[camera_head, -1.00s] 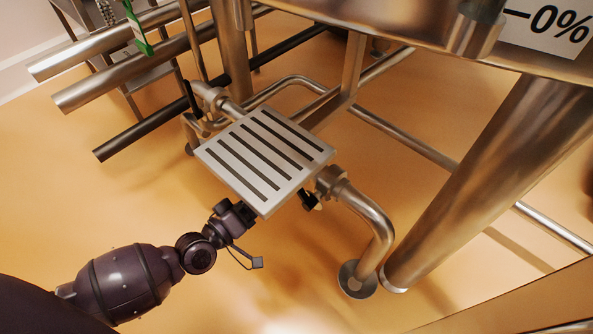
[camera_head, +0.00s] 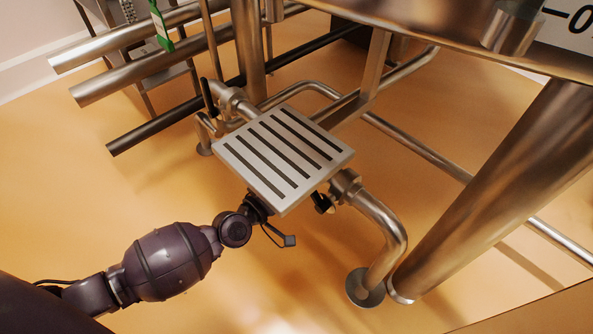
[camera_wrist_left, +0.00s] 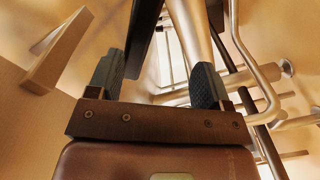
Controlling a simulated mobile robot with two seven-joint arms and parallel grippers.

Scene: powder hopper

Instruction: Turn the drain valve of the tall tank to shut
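A slatted metal plate (camera_head: 283,158) sits over the pipework below the tank frame and hides part of it. A dark valve part (camera_head: 322,203) with a pale tip shows under its right edge, beside the pipe fitting (camera_head: 345,185). My left gripper (camera_wrist_left: 158,78) reaches under the plate's near edge; its fingertips are hidden in the head view. In the left wrist view its two fingers stand apart. A dark bar (camera_wrist_left: 142,45) shows between them, not visibly gripped; I cannot tell whether it is the valve handle. My right gripper is in neither view.
A black upright lever (camera_head: 209,98) stands at the plate's far left. A thick metal leg (camera_head: 500,190) and a bent pipe (camera_head: 388,235) stand to the right. Several horizontal pipes (camera_head: 150,72) lie at upper left.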

